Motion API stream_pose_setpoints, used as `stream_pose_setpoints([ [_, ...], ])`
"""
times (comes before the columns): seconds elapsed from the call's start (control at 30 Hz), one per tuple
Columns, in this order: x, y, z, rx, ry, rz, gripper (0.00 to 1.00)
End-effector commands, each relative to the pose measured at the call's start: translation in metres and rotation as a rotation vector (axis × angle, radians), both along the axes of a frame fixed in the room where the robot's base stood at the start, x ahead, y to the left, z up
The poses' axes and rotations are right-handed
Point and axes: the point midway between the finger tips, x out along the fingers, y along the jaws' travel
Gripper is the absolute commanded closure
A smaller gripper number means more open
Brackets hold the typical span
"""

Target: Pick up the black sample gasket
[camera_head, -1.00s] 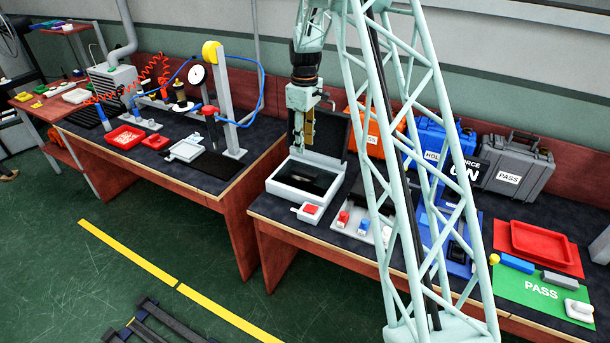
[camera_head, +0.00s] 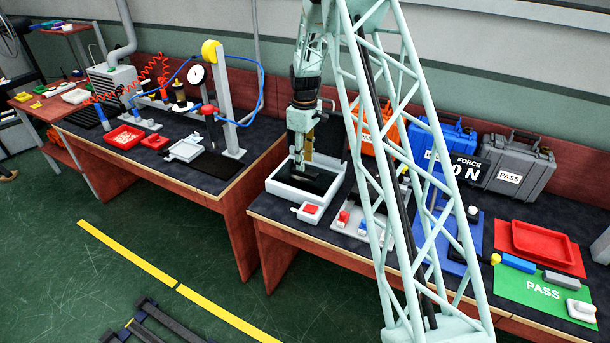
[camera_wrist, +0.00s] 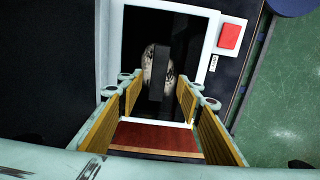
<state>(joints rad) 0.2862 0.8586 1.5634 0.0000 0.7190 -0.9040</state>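My gripper (camera_head: 300,165) is lowered over an open white box (camera_head: 284,190) on the right bench. In the wrist view my gripper (camera_wrist: 159,92) has its two yellow-padded fingers spread wide, with a gap between them. A dark upright bar-like piece, which looks like the black sample gasket (camera_wrist: 158,72), shows in the black interior of the white box (camera_wrist: 205,48). It stands out against a pale speckled round patch. Its near end lies in line with the gap between the fingertips. I cannot tell its height relative to them or any contact.
A small white tray with a red pad (camera_head: 309,209) stands before the box. The raised box lid (camera_head: 331,133) is behind my gripper. Orange, blue and grey cases (camera_head: 513,168) stand along the back. A red tray (camera_head: 541,243) and a green PASS mat (camera_head: 520,286) lie at right.

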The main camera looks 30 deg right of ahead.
Motion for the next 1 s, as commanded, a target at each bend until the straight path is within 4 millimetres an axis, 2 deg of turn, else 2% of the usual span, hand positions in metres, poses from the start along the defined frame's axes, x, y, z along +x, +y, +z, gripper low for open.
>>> stream_pose_setpoints([
  [0.37, 0.0, 0.0, -0.005, 0.0, 0.001, 0.0, 0.67],
  [0.8, 0.001, -0.003, -0.046, 0.0, 0.001, 0.0, 0.67],
  [1.0, 0.001, -0.003, -0.052, 0.0, 0.001, 0.0, 0.67],
])
